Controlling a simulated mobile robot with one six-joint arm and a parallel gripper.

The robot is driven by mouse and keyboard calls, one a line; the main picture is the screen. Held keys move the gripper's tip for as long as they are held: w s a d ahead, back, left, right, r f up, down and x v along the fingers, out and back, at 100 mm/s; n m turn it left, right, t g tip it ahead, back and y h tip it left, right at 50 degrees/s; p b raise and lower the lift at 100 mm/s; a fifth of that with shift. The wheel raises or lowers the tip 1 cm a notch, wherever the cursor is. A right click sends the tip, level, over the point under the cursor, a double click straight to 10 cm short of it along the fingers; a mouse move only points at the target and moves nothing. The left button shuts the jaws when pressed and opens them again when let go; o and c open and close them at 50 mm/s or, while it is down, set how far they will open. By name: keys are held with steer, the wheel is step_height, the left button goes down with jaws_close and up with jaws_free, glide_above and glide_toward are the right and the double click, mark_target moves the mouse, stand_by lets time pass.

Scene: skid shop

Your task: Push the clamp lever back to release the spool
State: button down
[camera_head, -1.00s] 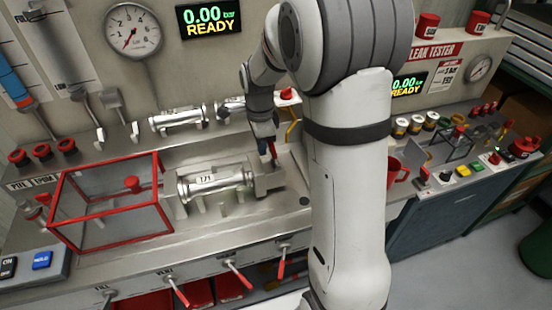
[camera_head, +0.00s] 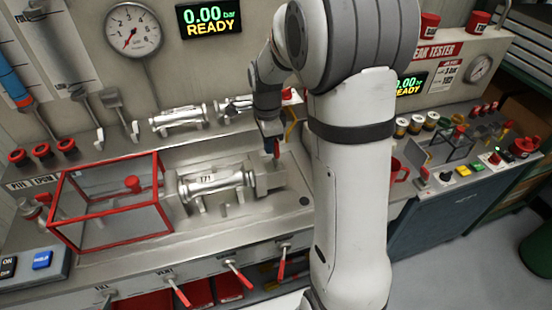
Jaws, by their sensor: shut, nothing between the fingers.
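The silver spool (camera_head: 215,183), a flanged metal piece with a small label, lies level on supports in the test bench fixture. A grey clamp block (camera_head: 265,178) stands at its right end; I cannot tell whether they touch. The fingertips are small and partly hidden by the lever, so contact is unclear.
A red-framed clear guard (camera_head: 110,205) stands left of the spool. Other silver spools (camera_head: 178,118) lie on the shelf behind. Red-handled valve levers (camera_head: 238,275) line the bench front. A red mug (camera_head: 397,170) is right of my arm. The tray before the spool is clear.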

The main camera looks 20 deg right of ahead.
steer(key=shift+d, duration=1.3)
steer(key=shift+a, duration=0.8)
steer(key=shift+r+p, duration=2.7)
steer(key=shift+r, duration=1.35)
steer(key=s+a+r+n+t+b, duration=0.1)
steer(key=s+r+n+b, duration=0.1)
steer(key=s+n, duration=0.7)
steer(key=s+a+r+n+t+b, duration=0.1)
steer(key=s+r+n+t, duration=0.1)
steer(key=s+n, duration=0.7)
steer(key=s, duration=0.4)
steer(key=shift+a+r+b, duration=0.15)
steer(key=shift+a+b, duration=0.15)
steer(key=shift+b, duration=0.05)
